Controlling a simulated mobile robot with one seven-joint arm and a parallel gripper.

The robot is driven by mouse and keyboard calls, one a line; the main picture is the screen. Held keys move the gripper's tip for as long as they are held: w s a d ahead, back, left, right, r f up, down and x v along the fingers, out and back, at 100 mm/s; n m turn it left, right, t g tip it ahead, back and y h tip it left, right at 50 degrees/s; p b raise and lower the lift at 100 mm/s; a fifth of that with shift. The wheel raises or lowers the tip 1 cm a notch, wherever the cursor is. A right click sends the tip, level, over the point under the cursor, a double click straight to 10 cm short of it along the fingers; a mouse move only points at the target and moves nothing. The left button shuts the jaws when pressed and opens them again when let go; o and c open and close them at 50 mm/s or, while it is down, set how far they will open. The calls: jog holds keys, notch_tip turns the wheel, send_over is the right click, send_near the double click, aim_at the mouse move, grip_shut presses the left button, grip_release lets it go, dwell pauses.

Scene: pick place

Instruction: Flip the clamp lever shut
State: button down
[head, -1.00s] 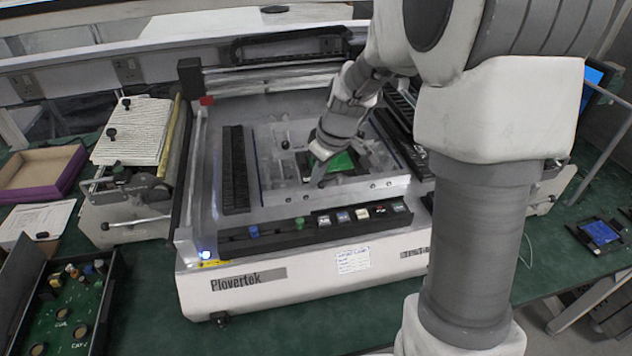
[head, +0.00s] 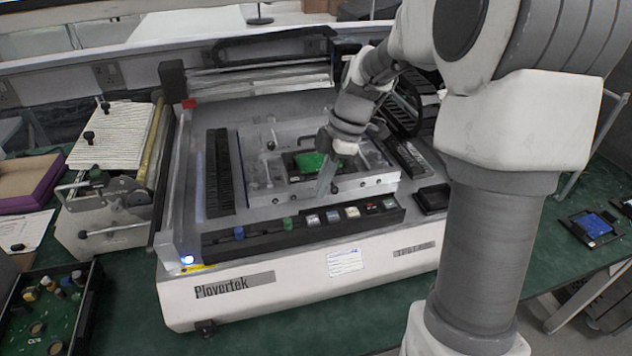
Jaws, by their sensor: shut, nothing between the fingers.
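A metal clamping fixture (head: 262,198) sits on the bed of the white Plovertek machine (head: 285,295). A green board (head: 308,163) lies in a dark frame at the fixture's middle. A small upright post with a dark knob (head: 270,145) stands on the fixture left of the board; I cannot tell whether it is the clamp lever. My wrist hides part of the fixture's right side, and contact cannot be told.
A black strip with coloured buttons (head: 330,218) runs along the machine's front. A side device with a black-knobbed lid (head: 112,140) stands at the left. An open black tray of parts (head: 45,310) is at lower left. A blue board (head: 592,226) lies on the green bench at right.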

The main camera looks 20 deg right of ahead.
jog(key=shift+s+d+n, duration=0.15)
jog(key=shift+d+n, duration=0.15)
jog(key=shift+n, duration=0.4)
jog(key=shift+s+d, duration=0.1)
jog(key=shift+d, duration=0.15)
jog(key=shift+d, duration=0.1)
